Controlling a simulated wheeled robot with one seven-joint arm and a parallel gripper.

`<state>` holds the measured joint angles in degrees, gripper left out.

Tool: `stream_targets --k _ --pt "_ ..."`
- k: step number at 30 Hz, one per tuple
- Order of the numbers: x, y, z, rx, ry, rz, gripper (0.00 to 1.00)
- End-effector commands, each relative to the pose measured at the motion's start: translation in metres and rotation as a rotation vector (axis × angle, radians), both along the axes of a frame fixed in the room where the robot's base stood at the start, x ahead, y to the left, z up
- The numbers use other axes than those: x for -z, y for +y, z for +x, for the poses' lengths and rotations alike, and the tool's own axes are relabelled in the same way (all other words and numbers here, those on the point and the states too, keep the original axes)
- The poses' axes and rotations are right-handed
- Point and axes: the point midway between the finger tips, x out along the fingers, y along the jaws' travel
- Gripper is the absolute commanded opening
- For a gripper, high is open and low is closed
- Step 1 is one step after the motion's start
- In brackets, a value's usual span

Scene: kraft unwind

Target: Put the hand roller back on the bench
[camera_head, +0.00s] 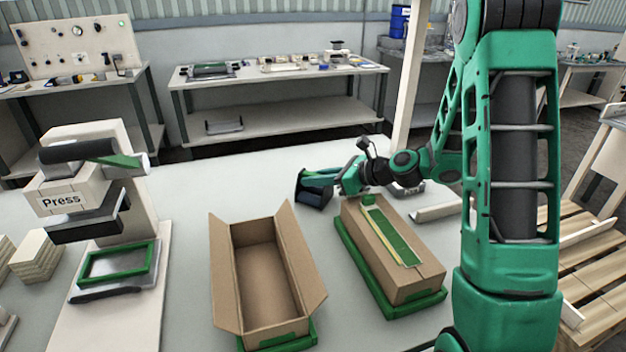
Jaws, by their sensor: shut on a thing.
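My gripper (320,181) reaches in from the right over the white bench (190,195), behind and between two cardboard boxes. It is shut on a small dark thing (312,196), which looks like the hand roller. The fingers partly hide it, and I cannot tell whether its lower edge touches the bench top.
An open box (222,275) and a closed box (401,285) with a green strip on top sit on green trays. A press (50,187) stands at left, with a green frame (85,266) in front. Bare bench lies between press and open box.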

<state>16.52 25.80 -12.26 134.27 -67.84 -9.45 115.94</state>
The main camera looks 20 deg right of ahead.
Motion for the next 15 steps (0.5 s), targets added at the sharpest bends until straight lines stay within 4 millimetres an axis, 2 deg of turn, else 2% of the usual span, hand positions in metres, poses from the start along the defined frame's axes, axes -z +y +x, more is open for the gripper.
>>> stream_targets --k 15 --pt "0.0070 0.0007 -0.0001 -0.002 0.001 0.001 0.00"
